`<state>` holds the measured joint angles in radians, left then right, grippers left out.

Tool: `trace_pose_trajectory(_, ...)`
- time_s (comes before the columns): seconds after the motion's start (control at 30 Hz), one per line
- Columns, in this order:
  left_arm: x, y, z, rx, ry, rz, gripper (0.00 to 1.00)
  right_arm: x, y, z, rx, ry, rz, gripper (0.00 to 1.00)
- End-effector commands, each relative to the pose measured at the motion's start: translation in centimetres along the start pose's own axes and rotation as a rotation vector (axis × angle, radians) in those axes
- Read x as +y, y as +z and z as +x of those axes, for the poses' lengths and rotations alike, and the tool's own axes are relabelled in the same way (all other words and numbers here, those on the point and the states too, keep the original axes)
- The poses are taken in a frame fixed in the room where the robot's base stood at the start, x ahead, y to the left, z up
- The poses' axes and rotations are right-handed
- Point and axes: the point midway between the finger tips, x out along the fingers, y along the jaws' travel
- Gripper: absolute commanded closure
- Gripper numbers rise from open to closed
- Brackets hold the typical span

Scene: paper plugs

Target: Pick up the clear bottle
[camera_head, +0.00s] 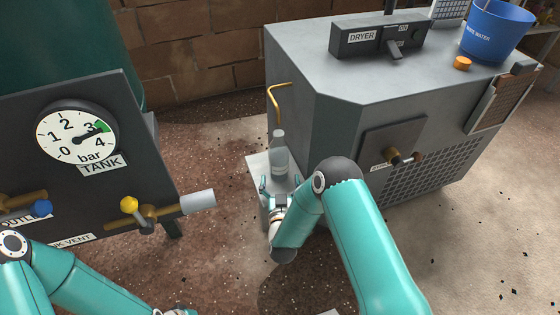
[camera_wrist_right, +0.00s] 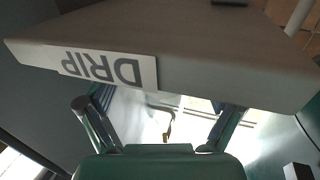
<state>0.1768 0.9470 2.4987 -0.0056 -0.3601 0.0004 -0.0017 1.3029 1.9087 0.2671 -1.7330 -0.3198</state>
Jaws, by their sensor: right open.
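The clear bottle (camera_head: 279,155) stands upright on a pale stand (camera_head: 256,165) beside the grey dryer cabinet, below a bent brass pipe (camera_head: 277,98). My right gripper (camera_head: 278,188) is open just in front of the bottle's lower part. Its fingers hide some of the bottle's base, and I cannot tell whether they touch it. In the right wrist view the spread fingers (camera_wrist_right: 162,118) have a pale, see-through area between them, where the bottle's outline is unclear. My left gripper (camera_head: 177,311) barely shows at the bottom edge, mostly cut off.
The dryer cabinet (camera_head: 330,90) stands close to the right of the bottle. A slab with a DRIP label (camera_wrist_right: 108,68) crosses the right wrist view. The tank panel (camera_head: 100,165) with a gauge and valves stands at left. A blue bucket (camera_head: 494,30) sits on the cabinet.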

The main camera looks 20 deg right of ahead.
Motion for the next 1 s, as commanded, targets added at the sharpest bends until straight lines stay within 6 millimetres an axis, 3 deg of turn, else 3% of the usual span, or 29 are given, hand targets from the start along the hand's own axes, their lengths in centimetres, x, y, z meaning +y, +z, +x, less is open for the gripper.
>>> trace_pose_trajectory(0.4, -0.8, 0.0, 2.1, 0.0, 0.0, 0.0, 1.0, -0.3, -0.5, 4.8, 0.002, 0.002, 0.002, 0.07)
trace_pose_trajectory(0.67, -0.7, 0.0, 2.0, 0.0, 0.0, 0.0, 1.0, -0.3, -0.7, 5.1, 0.0, 0.001, 0.001, 0.07)
trace_pose_trajectory(1.0, -0.7, 0.0, 2.0, 0.0, 0.0, 0.0, 1.0, -0.2, -0.6, 5.1, 0.0, 0.001, 0.001, 0.61)
